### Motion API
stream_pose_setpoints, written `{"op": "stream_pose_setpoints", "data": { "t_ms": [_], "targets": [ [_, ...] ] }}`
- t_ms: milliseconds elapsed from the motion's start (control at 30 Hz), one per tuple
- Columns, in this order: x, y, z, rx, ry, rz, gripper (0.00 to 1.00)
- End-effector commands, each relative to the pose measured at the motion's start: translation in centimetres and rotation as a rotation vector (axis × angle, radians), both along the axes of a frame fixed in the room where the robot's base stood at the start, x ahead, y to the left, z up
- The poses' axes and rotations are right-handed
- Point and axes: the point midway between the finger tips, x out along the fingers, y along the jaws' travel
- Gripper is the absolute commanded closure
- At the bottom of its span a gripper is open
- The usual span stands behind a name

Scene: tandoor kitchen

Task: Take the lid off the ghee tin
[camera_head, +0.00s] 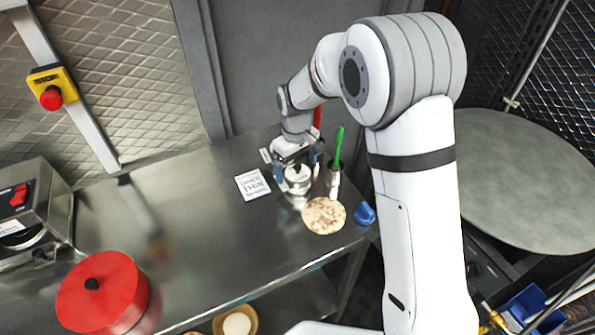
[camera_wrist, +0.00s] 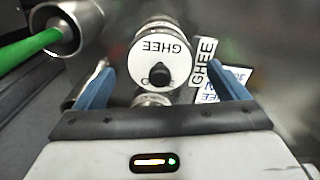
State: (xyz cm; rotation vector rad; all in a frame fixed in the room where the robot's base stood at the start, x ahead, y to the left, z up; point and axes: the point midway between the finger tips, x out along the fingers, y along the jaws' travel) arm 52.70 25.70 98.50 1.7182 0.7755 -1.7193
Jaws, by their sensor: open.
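The ghee tin (camera_head: 300,199) stands on the steel counter below my gripper (camera_head: 293,172). Its round white lid (camera_wrist: 157,50), marked GHEE, carries a black knob (camera_wrist: 160,76) and sits on the tin in the wrist view. My gripper (camera_wrist: 160,68) is open, with one blue finger on each side of the knob. The fingers appear apart from the knob; how far they are above the lid is hard to tell. Part of the tin is hidden by the lid and gripper.
A metal cup (camera_wrist: 77,25) with a green-handled tool (camera_head: 339,146) stands close beside the tin. A flatbread (camera_head: 324,216), a blue object (camera_head: 365,213) and a printed card (camera_head: 252,184) lie nearby. A red lidded pot (camera_head: 103,293) stands front left. The middle counter is clear.

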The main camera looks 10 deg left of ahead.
Motion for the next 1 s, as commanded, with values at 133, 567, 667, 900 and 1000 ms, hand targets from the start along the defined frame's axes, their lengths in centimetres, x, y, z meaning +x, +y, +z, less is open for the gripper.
{"op": "stream_pose_setpoints", "data": {
  "t_ms": [133,567,667,900,1000],
  "targets": [
    [0.0,0.0,0.0,0.000,0.000,0.001,0.13],
    [0.0,0.1,0.1,0.001,-0.001,0.001,0.48],
    [0.0,0.1,0.1,0.001,-0.001,0.002,0.55],
    [0.0,0.1,0.3,0.001,-0.002,0.002,0.55],
    [0.0,0.2,1.4,0.002,-0.005,0.002,0.55]
  ]
}}
